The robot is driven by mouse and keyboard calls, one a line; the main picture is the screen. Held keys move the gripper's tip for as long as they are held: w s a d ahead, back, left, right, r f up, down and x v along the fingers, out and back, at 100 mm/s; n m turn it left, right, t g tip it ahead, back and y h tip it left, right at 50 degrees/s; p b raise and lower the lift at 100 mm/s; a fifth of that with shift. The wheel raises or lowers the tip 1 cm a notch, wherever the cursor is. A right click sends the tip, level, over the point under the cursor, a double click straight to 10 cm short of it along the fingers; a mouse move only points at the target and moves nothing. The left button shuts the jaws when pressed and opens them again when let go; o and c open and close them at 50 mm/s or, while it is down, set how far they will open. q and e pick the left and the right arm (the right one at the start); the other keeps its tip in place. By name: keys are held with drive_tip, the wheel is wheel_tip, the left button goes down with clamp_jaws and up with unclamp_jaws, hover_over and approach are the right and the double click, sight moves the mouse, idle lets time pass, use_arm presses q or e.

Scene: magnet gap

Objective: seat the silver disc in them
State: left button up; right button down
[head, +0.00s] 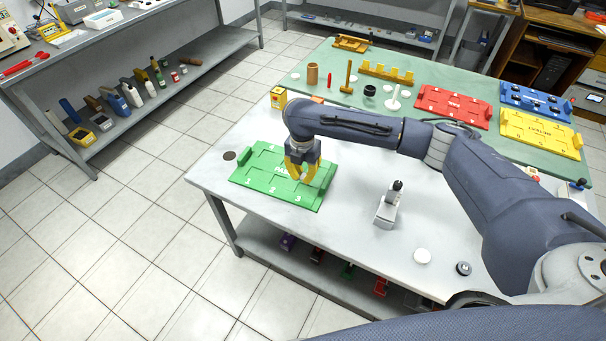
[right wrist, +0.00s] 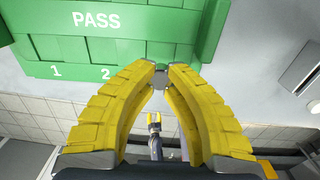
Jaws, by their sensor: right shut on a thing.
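My right gripper (head: 298,178) is over the front part of the green PASS tray (head: 268,186), which lies at the left of the white table. In the right wrist view its yellow fingertips (right wrist: 161,72) are closed together on a small silver disc (right wrist: 161,80). The disc is mostly covered by the tips, and the green tray (right wrist: 60,48) with its numbers shows beyond. No magnet gap can be made out clearly.
A grey device with a black knob (head: 388,205) stands mid-table. A white disc (head: 423,256) and a dark round piece (head: 463,268) lie nearer. A yellow box (head: 278,98) stands behind. Red (head: 453,106), blue (head: 536,100) and yellow (head: 540,134) trays lie on the green mat (head: 330,66).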

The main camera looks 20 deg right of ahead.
sight(303, 190)
drive_tip(key=shift+f, duration=2.7)
drive_tip(key=shift+f, duration=0.25)
drive_tip(key=c, duration=1.3)
unclamp_jaws()
drive_tip(key=shift+r, duration=0.2)
drive_tip(key=shift+o, duration=0.3)
drive_tip(key=shift+r, duration=2.1)
